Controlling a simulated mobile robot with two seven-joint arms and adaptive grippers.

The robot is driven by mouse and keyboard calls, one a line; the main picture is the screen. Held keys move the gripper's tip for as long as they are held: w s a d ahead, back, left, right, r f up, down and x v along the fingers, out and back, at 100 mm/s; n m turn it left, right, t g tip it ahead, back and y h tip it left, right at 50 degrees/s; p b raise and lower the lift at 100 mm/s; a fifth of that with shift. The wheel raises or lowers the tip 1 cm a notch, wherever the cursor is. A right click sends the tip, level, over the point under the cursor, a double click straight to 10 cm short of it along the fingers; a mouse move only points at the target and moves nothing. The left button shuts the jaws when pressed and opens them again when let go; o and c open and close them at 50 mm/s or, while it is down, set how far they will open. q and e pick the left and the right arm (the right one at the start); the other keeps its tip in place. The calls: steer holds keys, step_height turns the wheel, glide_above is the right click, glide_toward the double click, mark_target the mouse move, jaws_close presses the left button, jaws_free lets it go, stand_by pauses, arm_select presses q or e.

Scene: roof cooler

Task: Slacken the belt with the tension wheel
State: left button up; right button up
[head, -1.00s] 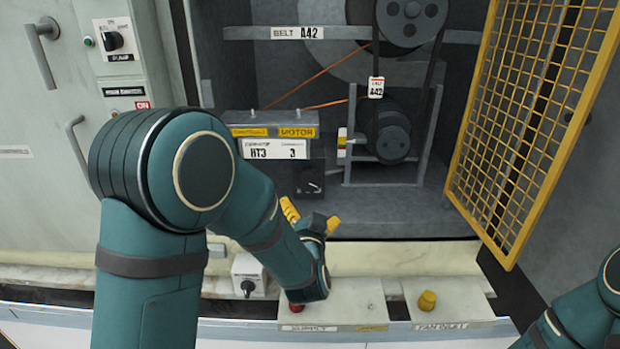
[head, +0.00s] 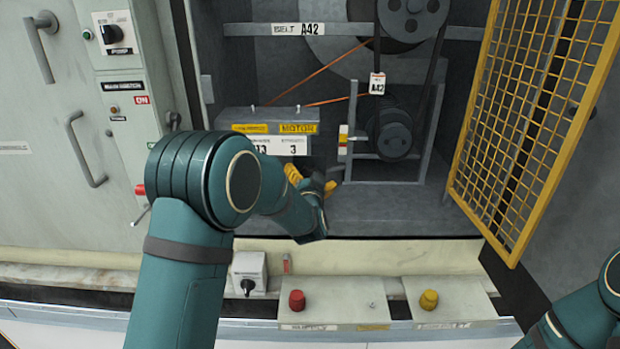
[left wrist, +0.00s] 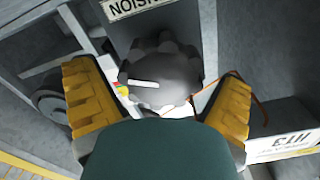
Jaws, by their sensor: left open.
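The tension wheel is a dark grey lobed knob (left wrist: 165,72) with a white mark, below an upside-down, partly cut-off label in the left wrist view. My left gripper (head: 311,179) is open in the cabinet, its yellow fingers on either side of the wheel in the wrist view. I cannot tell whether they touch it. In the head view my gripper and arm hide the wheel. The dark belt (head: 434,75) runs between the upper pulley (head: 412,12) and the motor pulley (head: 393,141). My right gripper is out of view.
The yellow mesh guard (head: 535,110) stands open at the right. The motor box (head: 270,115) is just behind my left gripper. A red button (head: 297,300), a yellow button (head: 429,299) and a rotary switch (head: 248,287) are along the front ledge. The cabinet floor is clear to the right.

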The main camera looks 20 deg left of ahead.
arm_select(q)
steer(key=c, duration=1.2)
steer(key=shift+n, duration=0.3)
steer(key=n, duration=0.5)
steer(key=shift+a, duration=0.2)
steer(key=n, duration=0.5)
steer(key=shift+a+n, duration=0.1)
steer(key=shift+n, duration=0.2)
steer(key=n, duration=0.5)
steer(key=shift+a+f, duration=0.1)
steer(key=shift+s+f+n, duration=0.1)
steer(key=shift+n, duration=2.4)
